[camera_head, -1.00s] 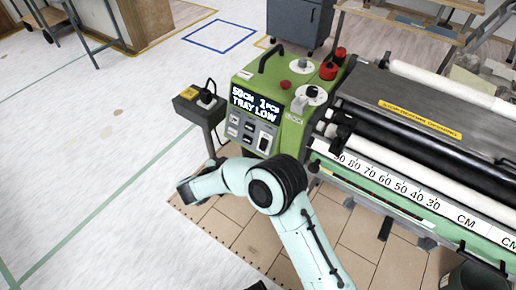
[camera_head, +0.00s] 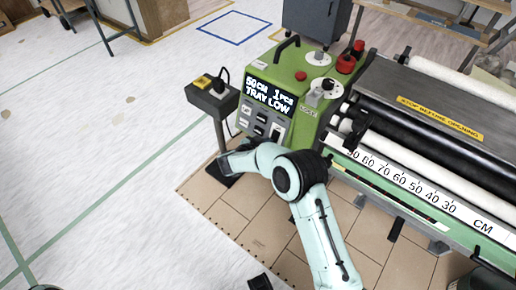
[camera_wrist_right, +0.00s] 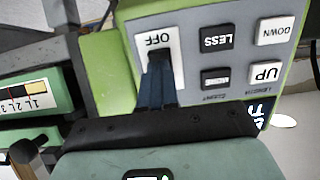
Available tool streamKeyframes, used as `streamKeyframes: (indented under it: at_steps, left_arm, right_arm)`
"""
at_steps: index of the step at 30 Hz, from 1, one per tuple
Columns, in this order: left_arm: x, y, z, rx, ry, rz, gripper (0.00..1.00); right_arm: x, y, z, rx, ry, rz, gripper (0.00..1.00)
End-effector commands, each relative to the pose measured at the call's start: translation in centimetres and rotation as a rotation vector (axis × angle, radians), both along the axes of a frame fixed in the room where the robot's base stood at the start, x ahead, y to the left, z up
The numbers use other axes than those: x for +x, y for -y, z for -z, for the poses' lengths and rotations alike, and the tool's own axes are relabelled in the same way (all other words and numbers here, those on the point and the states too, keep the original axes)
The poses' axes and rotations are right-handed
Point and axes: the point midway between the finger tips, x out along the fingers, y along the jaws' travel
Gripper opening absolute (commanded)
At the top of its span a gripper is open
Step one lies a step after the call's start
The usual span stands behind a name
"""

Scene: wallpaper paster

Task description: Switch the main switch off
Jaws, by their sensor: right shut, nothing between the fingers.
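The main switch is on the front panel of the green machine (camera_head: 262,100). In the right wrist view its white plate (camera_wrist_right: 176,68) with the inverted word OFF shows just ahead of my fingers. My right gripper (camera_wrist_right: 158,62) is shut and empty, its dark fingers together. The fingertips overlap the dark rocker on the plate, so most of the rocker is hidden; I cannot tell whether they touch it or which way it is tipped. In the head view my right arm reaches up to the panel's lower part.
Black and white buttons, LESS (camera_wrist_right: 217,37), DOWN (camera_wrist_right: 275,30) and UP (camera_wrist_right: 266,73), sit beside the switch. A grey box on a post (camera_head: 212,98) stands left of the machine. Rollers and a ruler (camera_head: 400,182) extend right. The floor at left is clear.

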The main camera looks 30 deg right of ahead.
Motion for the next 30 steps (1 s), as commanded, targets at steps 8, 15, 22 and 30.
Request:
streamKeyframes:
  at_steps: [8,15,22,30]
  left_arm:
    - [0.3,-0.1,0.4,0.002,0.008,-0.003,0.43]
    - [0.3,-0.1,0.3,0.002,0.008,-0.003,0.43]
    - [1.6,-0.7,1.8,0.019,0.043,-0.018,0.43]
    - [2.5,-1.1,2.2,0.031,0.070,-0.028,0.43]
  right_arm:
    - [0.7,1.6,0.8,0.000,0.000,-0.001,0.00]
    - [0.7,1.6,0.8,0.000,0.000,-0.001,0.00]
    - [1.0,2.1,2.2,-0.121,0.043,-0.004,0.00]
    - [0.9,2.6,2.1,-0.198,0.080,0.001,0.00]
